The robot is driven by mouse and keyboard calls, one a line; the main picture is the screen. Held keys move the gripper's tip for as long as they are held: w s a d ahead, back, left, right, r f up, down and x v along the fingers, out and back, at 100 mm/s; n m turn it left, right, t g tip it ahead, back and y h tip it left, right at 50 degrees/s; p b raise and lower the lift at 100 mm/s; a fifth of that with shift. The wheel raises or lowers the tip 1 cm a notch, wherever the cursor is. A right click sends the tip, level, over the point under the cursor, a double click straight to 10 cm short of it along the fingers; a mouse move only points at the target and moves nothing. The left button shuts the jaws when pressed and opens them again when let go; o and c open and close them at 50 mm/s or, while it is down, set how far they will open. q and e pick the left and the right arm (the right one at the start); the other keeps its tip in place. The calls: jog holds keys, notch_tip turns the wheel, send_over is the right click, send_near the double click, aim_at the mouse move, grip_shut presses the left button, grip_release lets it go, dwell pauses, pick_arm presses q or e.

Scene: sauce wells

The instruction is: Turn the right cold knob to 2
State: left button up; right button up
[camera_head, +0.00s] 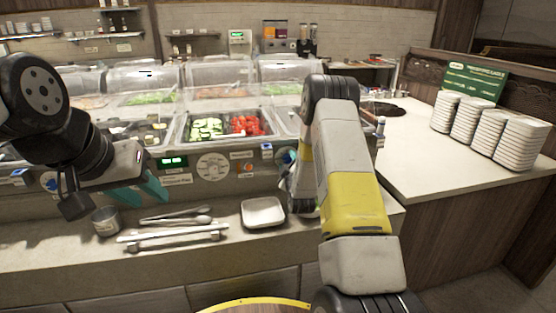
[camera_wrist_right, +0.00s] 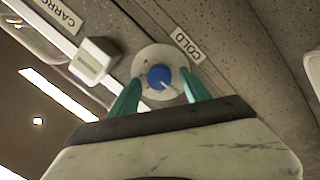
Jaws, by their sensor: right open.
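The right cold knob (camera_wrist_right: 159,77) is blue with a pale pointer line, on a round white dial (camera_wrist_right: 143,63) beside a COLD label (camera_wrist_right: 187,44). The pointer slants toward the lower right in the right wrist view; the dial numbers are too small to read. My right gripper (camera_wrist_right: 159,77) is open, its teal fingertips appearing on either side of the knob; contact cannot be told. In the head view my right forearm hides most of that gripper. My left gripper (camera_head: 148,190) hangs over the counter at left, teal fingers overlapping, so its opening is unclear.
Tongs (camera_head: 175,218), a white dish (camera_head: 263,212) and a metal cup (camera_head: 105,221) lie on the front counter ledge. Food wells with clear covers (camera_head: 222,84) stand behind the control panel (camera_head: 212,166). Plate stacks (camera_head: 485,125) stand on the right counter.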

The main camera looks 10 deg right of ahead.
jog(key=shift+w, duration=0.1)
grip_shut()
jog(key=shift+m, duration=0.3)
jog(key=m, duration=0.3)
jog(key=shift+d+r+m, duration=0.1)
jog(key=shift+r+m, duration=0.05)
jog(key=shift+m, duration=0.15)
jog(key=m, duration=0.4)
jog(key=shift+g, duration=0.4)
jog(key=m, duration=0.3)
jog(key=m+y, duration=0.1)
jog(key=m, duration=0.1)
jog(key=shift+d, duration=0.25)
jog(key=shift+m+y, duration=0.3)
jog(key=shift+m, duration=1.5)
